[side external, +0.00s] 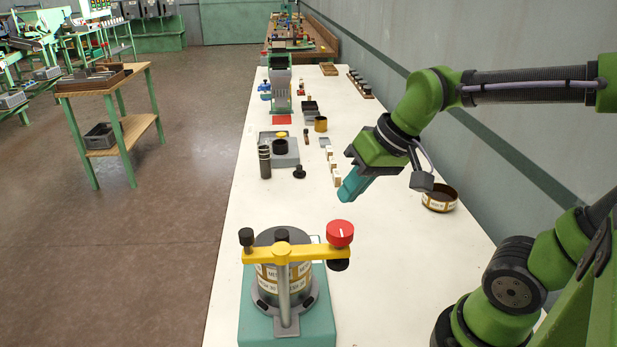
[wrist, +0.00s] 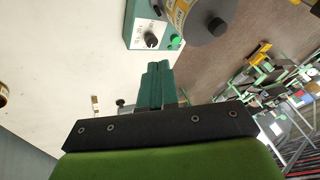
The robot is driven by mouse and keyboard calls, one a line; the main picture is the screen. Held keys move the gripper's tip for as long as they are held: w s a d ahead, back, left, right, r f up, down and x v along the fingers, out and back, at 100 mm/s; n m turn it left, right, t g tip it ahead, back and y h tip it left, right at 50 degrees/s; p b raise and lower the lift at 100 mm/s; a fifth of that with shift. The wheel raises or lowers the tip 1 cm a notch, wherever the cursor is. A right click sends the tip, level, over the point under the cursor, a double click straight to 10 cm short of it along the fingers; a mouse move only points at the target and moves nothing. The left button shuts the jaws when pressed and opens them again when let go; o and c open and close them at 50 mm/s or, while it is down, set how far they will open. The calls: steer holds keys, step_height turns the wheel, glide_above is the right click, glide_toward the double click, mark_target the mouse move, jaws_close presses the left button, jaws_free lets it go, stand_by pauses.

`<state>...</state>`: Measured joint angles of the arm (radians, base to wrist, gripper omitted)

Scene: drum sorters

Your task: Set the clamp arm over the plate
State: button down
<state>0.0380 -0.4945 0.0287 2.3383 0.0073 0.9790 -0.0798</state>
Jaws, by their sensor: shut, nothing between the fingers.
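The yellow clamp arm (side external: 283,252) lies crosswise on an upright metal post (side external: 284,285), with a red knob (side external: 340,233) at its right end and a black knob (side external: 247,238) at its left. The post stands on the camera side of a labelled drum (side external: 268,280). The drum's dark round top plate (side external: 272,235) shows behind the arm, which crosses its near side in the picture. The drum sits on a teal base (side external: 258,328). My gripper (side external: 348,192), with teal fingers, is shut and empty above the table, beyond and right of the drum. The fingers also show in the wrist view (wrist: 157,85).
An open round tin (side external: 440,199) stands right of my gripper by the wall. White-and-brown blocks (side external: 332,165), dark cylinders (side external: 265,162) and a grey fixture (side external: 287,158) stand farther along the table. The white tabletop (side external: 385,270) right of the drum is clear.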

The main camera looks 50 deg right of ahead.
steer(key=w+a+r+n+g+y, duration=0.5)
steer(key=w+a+n, duration=0.3)
steer(key=n, duration=0.6)
steer(key=shift+w+a+r+g, duration=0.15)
steer(key=shift+w+r+g, duration=0.45)
steer(key=shift+w+r, duration=0.3)
steer(key=x, duration=0.9)
steer(key=shift+a+f, duration=0.15)
steer(key=shift+f, duration=0.05)
steer(key=s+a, duration=0.3)
steer(key=shift+a+f, duration=0.1)
steer(key=shift+f, duration=0.1)
